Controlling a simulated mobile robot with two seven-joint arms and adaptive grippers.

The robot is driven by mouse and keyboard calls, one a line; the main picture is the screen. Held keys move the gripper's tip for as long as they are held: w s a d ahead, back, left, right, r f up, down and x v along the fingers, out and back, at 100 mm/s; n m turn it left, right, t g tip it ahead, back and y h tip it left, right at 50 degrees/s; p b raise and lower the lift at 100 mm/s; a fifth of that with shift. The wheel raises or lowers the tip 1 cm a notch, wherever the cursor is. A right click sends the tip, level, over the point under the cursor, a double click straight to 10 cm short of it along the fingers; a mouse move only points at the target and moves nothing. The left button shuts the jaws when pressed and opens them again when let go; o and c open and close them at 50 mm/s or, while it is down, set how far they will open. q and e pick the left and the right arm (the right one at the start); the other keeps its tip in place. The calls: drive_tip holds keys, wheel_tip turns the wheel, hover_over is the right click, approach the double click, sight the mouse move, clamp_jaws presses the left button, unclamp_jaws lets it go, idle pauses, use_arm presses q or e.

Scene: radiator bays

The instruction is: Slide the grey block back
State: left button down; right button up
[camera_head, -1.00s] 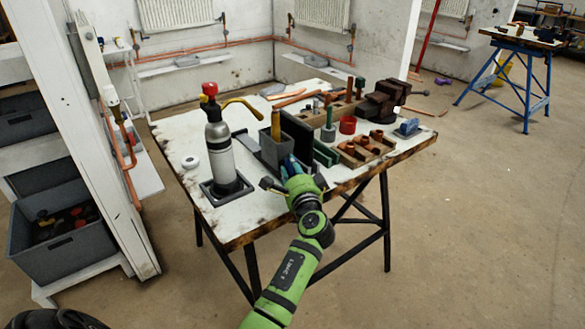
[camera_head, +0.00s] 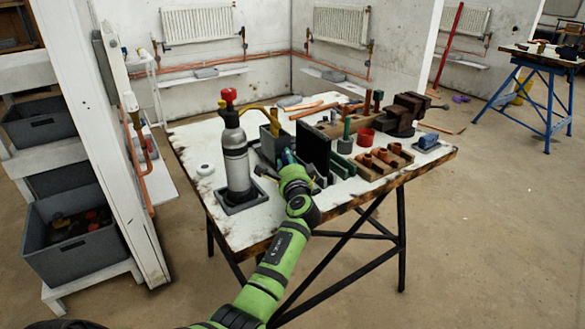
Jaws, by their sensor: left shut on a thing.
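The grey block (camera_head: 268,147) is a box-like piece on the white-topped workbench, between the grey bottle and a dark upright panel. A yellow-handled tool (camera_head: 275,117) stands up out of it. My left gripper (camera_head: 287,163) is at its near side, with the green wrist right behind. My right gripper is not in view.
The grey bottle with a red top (camera_head: 235,150) stands close on the left in a dark tray (camera_head: 242,200). The dark panel (camera_head: 314,150) is close on the right. Wooden holders with copper fittings (camera_head: 385,160) and a vise (camera_head: 405,112) are farther right. Bare bench shows at the front left.

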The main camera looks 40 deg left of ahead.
use_arm(q)
drive_tip(key=c, duration=1)
unclamp_jaws()
drive_tip(key=shift+w+d+r, duration=0.1)
drive_tip(key=shift+d+r, duration=0.05)
drive_tip(key=shift+r, duration=0.25)
drive_tip(key=shift+f, duration=0.2)
drive_tip(key=shift+s+d, duration=0.3)
drive_tip(key=shift+s, duration=0.05)
drive_tip(key=v, duration=1.1)
drive_tip(key=shift+s+d+r, duration=0.1)
drive_tip(key=shift+r, duration=0.05)
